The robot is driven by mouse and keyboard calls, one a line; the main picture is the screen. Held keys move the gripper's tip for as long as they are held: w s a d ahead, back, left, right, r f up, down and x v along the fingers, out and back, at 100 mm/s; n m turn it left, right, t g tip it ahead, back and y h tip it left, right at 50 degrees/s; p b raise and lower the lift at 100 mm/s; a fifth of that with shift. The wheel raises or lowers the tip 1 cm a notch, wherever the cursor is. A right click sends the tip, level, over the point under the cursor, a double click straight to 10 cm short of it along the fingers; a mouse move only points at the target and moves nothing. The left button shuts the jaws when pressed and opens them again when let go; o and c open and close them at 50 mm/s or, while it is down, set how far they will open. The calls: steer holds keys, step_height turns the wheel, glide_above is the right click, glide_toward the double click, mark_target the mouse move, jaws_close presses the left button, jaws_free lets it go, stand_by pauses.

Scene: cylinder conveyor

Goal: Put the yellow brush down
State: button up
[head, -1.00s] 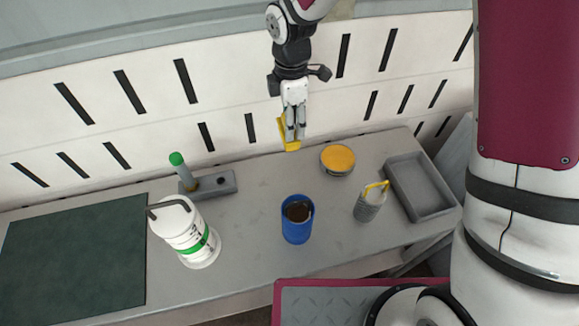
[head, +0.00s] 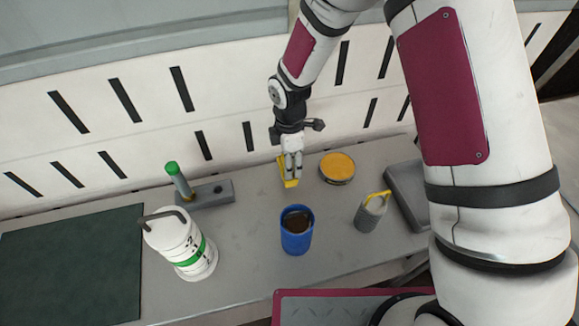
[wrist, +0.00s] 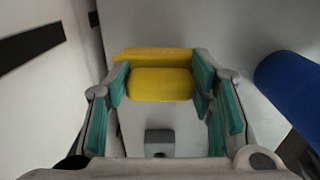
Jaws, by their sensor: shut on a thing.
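The yellow brush (head: 289,183) is held in my gripper (head: 292,165), which is shut on it, over the back of the grey table (head: 255,252). In the head view it is behind the blue cup and left of the yellow-topped round tin. In the wrist view the brush (wrist: 160,82) spans between the teal-padded fingers of my gripper (wrist: 162,88). I cannot tell for certain whether its lower end touches the table.
A blue cup (head: 297,243) with dark contents stands in front. A yellow-topped tin (head: 337,168), a grey can (head: 369,215) with a yellow handle and a grey tray (head: 405,190) are right. A white canister (head: 178,248), a grey holder (head: 213,193) with a green-topped tool and a dark mat (head: 70,268) are left.

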steer(key=shift+f, duration=1.4)
steer(key=shift+f, duration=0.1)
steer(key=shift+f, duration=0.1)
steer(key=o, duration=1.2)
step_height(320, 180, up, 12)
steer(key=shift+r+b, duration=0.2)
steer(key=shift+b, duration=0.15)
